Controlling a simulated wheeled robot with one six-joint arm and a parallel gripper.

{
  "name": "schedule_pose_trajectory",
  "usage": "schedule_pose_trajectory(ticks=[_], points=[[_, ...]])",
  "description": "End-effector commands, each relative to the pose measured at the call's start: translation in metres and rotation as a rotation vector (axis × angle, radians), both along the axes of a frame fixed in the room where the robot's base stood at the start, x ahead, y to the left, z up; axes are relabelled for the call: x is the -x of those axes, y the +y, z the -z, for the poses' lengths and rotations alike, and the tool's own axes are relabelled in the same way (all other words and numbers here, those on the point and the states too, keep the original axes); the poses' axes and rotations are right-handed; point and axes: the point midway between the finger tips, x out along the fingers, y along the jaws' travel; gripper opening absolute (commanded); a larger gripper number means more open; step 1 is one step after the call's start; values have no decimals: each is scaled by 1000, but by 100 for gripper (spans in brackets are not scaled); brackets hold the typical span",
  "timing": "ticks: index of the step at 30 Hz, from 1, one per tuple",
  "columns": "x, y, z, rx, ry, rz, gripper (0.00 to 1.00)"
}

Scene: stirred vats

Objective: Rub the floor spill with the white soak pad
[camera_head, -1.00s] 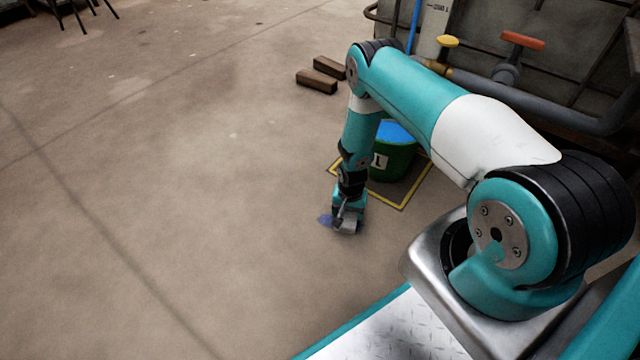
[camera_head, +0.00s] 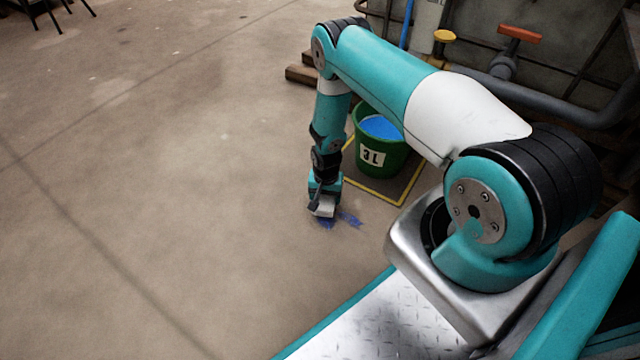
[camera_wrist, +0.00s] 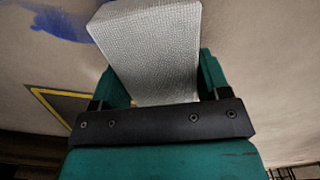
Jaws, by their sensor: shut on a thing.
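The white soak pad (camera_wrist: 150,50) is held between the fingers of my gripper (camera_wrist: 155,92) in the wrist view. In the head view my gripper (camera_head: 324,196) points down at the floor, with the pale pad (camera_head: 324,208) at its tip. The blue floor spill (camera_head: 349,219) shows as patches beside and below the pad. In the wrist view the spill (camera_wrist: 62,24) lies at the upper left, past the pad. Whether the pad touches the floor is hard to tell.
A green bucket (camera_head: 383,160) marked 3L, with blue contents, stands inside a yellow floor outline (camera_head: 383,198) right of my gripper. Wooden blocks (camera_head: 300,74) lie behind my arm. Pipes with a red-handled valve (camera_head: 519,33) line the back right.

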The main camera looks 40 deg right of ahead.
Motion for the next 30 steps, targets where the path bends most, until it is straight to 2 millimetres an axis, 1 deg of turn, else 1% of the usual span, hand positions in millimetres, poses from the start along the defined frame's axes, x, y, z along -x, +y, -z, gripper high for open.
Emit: schedule_pose_trajectory(ticks=[1,16,20,30], points=[[2,-1,-8,-1,4,1,47],[2,0,-52,-1,4,0,47],[2,0,-57,-1,4,0,47],[1,1,-57,-1,4,-2,47]])
